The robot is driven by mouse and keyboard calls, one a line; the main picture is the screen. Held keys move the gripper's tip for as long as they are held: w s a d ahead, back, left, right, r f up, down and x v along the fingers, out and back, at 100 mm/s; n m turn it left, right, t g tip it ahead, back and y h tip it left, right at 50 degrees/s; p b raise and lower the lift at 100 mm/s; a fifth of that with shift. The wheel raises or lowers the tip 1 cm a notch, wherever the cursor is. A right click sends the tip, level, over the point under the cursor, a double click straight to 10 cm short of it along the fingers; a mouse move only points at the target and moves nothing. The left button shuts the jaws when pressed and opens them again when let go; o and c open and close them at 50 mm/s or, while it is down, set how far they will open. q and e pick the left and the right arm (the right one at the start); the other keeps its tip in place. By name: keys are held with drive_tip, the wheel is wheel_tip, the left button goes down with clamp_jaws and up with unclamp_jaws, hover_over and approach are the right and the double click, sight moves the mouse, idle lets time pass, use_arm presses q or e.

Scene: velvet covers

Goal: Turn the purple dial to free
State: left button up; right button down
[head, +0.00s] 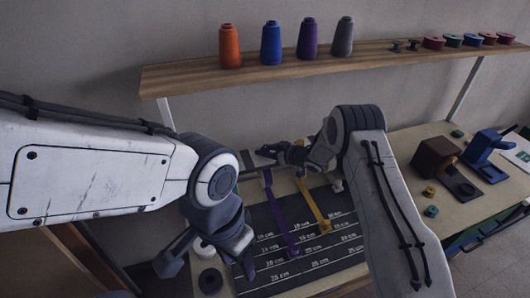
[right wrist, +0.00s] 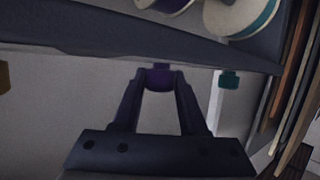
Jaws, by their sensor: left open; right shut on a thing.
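The purple dial (right wrist: 160,77) shows in the right wrist view, on or in front of a pale surface below a dark ledge. My right gripper (right wrist: 159,82) is shut on it, with one finger on each side. Its turn position and any marking for free cannot be read. In the head view my right gripper (head: 268,152) reaches left over the back of the dark measuring mat, and I cannot make out the dial there. My left gripper (head: 208,258) is open and empty at the mat's front left.
A green knob (right wrist: 229,80) is right of the dial. Rimmed spools (right wrist: 240,14) sit above. The measuring mat (head: 318,262) holds a purple strip (head: 279,215) and a yellow strip (head: 311,203). A shelf (head: 300,66) bears thread cones. Brown (head: 436,158) and blue (head: 486,146) devices stand right.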

drive_tip(key=n+g+y+b, duration=0.2)
drive_tip(key=n+g+b, duration=0.1)
drive_tip(key=shift+w+f, duration=0.1)
drive_tip(key=shift+f, duration=0.05)
drive_tip(key=shift+n+g+y+b, duration=0.4)
drive_tip(key=shift+n+g+b, duration=0.4)
drive_tip(key=shift+r, duration=0.2)
drive_tip(key=shift+c, duration=2.2)
unclamp_jaws()
drive_tip(key=b+v, duration=0.3)
drive_tip(key=v, duration=0.6)
drive_tip(key=shift+d+r, duration=0.1)
drive_tip(key=shift+d, duration=0.25)
drive_tip(key=shift+s+d+r, duration=0.2)
drive_tip(key=shift+s+d, duration=0.05)
drive_tip(key=shift+d, duration=0.05)
